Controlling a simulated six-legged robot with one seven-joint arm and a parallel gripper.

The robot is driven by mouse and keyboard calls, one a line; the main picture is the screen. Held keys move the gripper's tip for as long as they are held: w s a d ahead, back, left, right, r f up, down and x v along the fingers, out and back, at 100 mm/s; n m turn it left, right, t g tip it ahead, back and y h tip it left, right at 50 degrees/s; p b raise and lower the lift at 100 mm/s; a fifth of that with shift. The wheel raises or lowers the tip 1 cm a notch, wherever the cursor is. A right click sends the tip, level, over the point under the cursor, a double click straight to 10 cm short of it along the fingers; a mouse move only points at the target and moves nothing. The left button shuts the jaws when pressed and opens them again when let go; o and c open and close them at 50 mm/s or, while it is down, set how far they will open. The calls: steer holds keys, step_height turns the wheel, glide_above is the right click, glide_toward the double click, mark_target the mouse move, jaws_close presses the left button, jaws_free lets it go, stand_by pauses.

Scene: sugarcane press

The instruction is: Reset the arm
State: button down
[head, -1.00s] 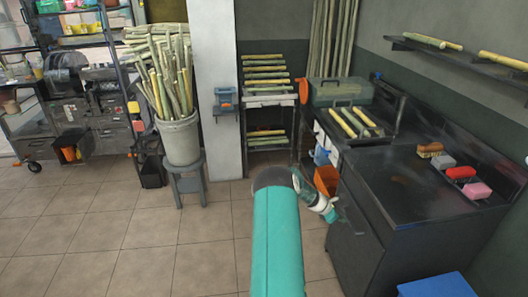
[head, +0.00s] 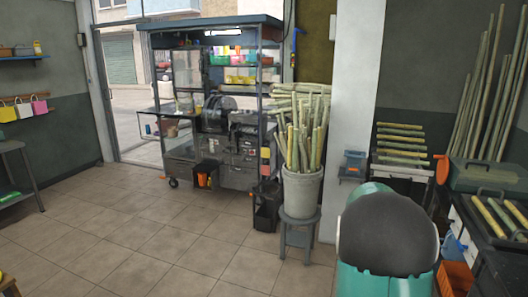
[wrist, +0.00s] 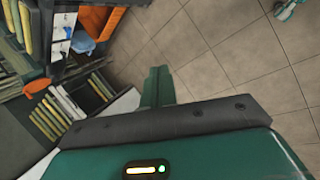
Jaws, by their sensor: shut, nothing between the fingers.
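My gripper (wrist: 159,72) shows in the wrist view as two narrow green fingers reaching out past the dark edge of my wrist. The fingers lie together with nothing between them, above the tiled floor. In the head view my arm (head: 388,232) shows as a teal link with a dark rounded joint at the lower right, close to the camera. The gripper itself is hidden in the head view.
A grey bucket of cane (head: 302,190) stands on a stool (head: 300,215) left of a white pillar (head: 347,110). A press cart (head: 225,170) stands behind. A dark counter (head: 500,255) is at right. Tiled floor (head: 130,240) at left is clear.

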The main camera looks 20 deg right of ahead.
steer(key=a+r+m+t+y, duration=0.1)
steer(key=a+r, duration=0.3)
steer(key=a, duration=0.4)
steer(key=a+r+t+y, duration=0.15)
steer(key=a+r, duration=0.25)
steer(key=a, duration=0.5)
steer(key=a+r+m+t, duration=0.15)
steer(key=a+r, duration=0.25)
steer(key=a, duration=0.4)
steer(key=s+a+t+y, duration=0.1)
steer(key=s+a, duration=0.4)
steer(key=a, duration=0.4)
steer(key=s+a+r+t+y, duration=0.1)
steer(key=s+a+y, duration=0.1)
steer(key=s+a, duration=0.4)
steer(key=a, duration=0.4)
steer(key=shift+s+a+r, duration=0.15)
steer(key=shift+r, duration=0.05)
steer(key=shift+d+m, duration=0.2)
steer(key=shift+m, duration=0.15)
